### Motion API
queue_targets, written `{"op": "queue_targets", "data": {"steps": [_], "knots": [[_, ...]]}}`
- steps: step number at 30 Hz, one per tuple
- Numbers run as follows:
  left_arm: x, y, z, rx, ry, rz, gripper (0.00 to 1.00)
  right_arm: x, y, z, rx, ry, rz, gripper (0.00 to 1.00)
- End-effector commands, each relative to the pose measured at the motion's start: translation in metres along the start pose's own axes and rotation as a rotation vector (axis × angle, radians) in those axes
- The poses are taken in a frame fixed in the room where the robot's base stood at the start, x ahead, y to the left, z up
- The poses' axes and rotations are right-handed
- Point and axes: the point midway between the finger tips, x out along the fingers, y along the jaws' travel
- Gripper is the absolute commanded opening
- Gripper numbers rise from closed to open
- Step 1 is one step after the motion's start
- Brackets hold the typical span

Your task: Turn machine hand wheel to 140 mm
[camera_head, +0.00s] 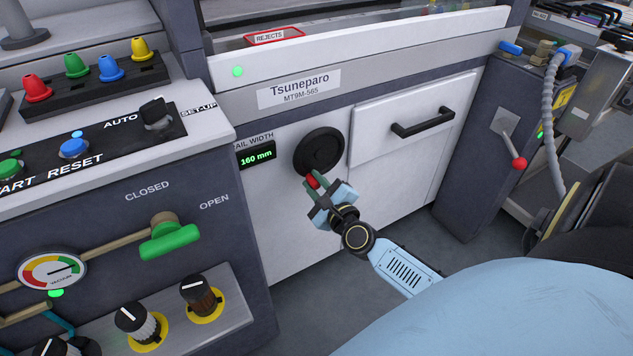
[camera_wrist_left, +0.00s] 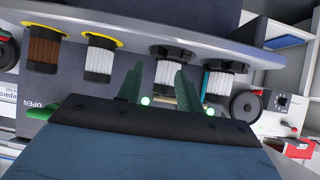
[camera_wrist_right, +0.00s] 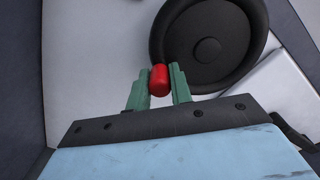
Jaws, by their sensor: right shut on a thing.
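The black hand wheel (camera_head: 319,152) is on the white front of the Tsuneparo machine. Its red handle knob (camera_head: 313,181) sits at the wheel's lower edge in the head view. The rail width display (camera_head: 257,157) beside the wheel reads 160 mm. My right gripper (camera_head: 316,186) is shut on the red knob. In the right wrist view the red knob (camera_wrist_right: 159,80) is between the green fingers, with the wheel (camera_wrist_right: 208,50) behind it.
A drawer with a black handle (camera_head: 422,121) is right of the wheel. A console with a green valve lever (camera_head: 169,241) and several knobs stands at left. A red-tipped lever (camera_head: 519,163) is at right. In the left wrist view, several knobs (camera_wrist_left: 99,60) are close by.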

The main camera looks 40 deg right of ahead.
Motion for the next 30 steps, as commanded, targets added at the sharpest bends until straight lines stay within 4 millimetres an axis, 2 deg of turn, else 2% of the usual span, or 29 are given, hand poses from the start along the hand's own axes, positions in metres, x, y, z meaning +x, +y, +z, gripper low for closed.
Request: {"op": "queue_targets", "data": {"steps": [11, 12, 16, 26, 30], "knots": [[-0.001, 0.001, 0.005, -0.002, -0.011, 0.001, 0.36, -0.001, 0.001, 0.000, 0.004, 0.000, 0.003, 0.00], [-0.001, 0.001, 0.005, -0.002, -0.012, 0.001, 0.36, -0.001, 0.001, 0.000, 0.004, 0.000, 0.003, 0.25], [-0.001, 0.001, 0.005, -0.002, -0.013, 0.001, 0.36, 0.000, 0.001, 0.000, 0.004, 0.000, 0.002, 0.42], [-0.002, 0.001, 0.005, -0.002, -0.012, 0.001, 0.36, -0.002, 0.000, 0.000, 0.003, 0.000, 0.001, 0.43], [-0.002, 0.000, 0.006, -0.002, -0.032, -0.001, 0.36, -0.015, 0.001, 0.000, 0.003, 0.001, 0.003, 0.43]]}}
